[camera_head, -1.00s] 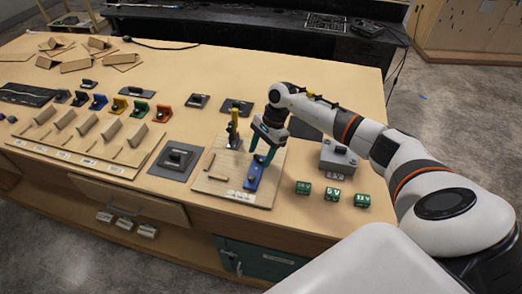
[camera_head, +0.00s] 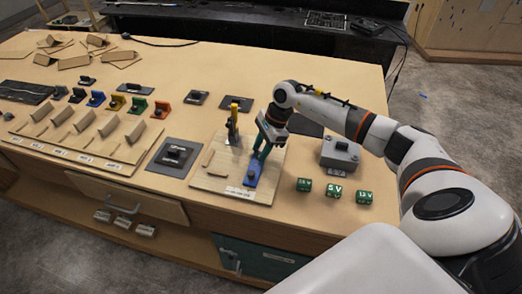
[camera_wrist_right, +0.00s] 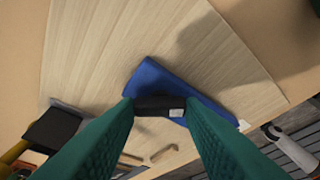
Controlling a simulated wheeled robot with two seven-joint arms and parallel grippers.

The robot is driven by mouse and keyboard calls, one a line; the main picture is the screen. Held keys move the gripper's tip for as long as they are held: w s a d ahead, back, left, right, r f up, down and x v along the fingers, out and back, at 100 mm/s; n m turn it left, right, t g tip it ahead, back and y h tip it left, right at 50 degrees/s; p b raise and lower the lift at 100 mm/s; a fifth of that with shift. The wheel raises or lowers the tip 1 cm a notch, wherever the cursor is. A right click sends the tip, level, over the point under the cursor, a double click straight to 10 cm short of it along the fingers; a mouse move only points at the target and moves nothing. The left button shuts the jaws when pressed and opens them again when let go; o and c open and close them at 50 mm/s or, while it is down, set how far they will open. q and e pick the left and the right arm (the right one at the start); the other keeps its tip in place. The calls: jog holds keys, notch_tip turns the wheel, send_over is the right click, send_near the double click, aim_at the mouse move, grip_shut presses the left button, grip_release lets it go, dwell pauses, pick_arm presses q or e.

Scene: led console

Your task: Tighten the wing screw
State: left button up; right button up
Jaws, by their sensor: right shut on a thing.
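A blue block (camera_head: 250,174) sits on a light wooden board (camera_head: 215,184) near the table's front edge. In the right wrist view the blue block (camera_wrist_right: 160,76) shows behind a small black part (camera_wrist_right: 160,105), probably the wing screw's grip. My right gripper (camera_head: 259,160) points down at the block. Its two green fingers (camera_wrist_right: 160,112) are shut on the black part, one on each side. The screw's shaft and how deep it sits are hidden. My left gripper is not in view.
A yellow upright clamp (camera_head: 233,124) stands on the board just left of my gripper. Several green labelled cubes (camera_head: 334,191) and a grey box (camera_head: 340,152) lie to the right. A dark plate with a black part (camera_head: 173,157) lies left of the board.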

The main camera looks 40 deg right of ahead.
jog(key=m+t+b, duration=0.1)
jog(key=m, duration=0.1)
jog(key=m+b, duration=0.1)
jog(key=m, duration=0.2)
jog(key=shift+s+t+h+b, duration=0.15)
jog(key=shift+t+h+b, duration=0.2)
jog(key=shift+t+h, duration=0.05)
jog(key=shift+a+r+m+t+h+b, duration=0.1)
jog(key=shift+m+t+h+b, duration=0.3)
jog(key=shift+m, duration=0.7)
jog(key=o, duration=1)
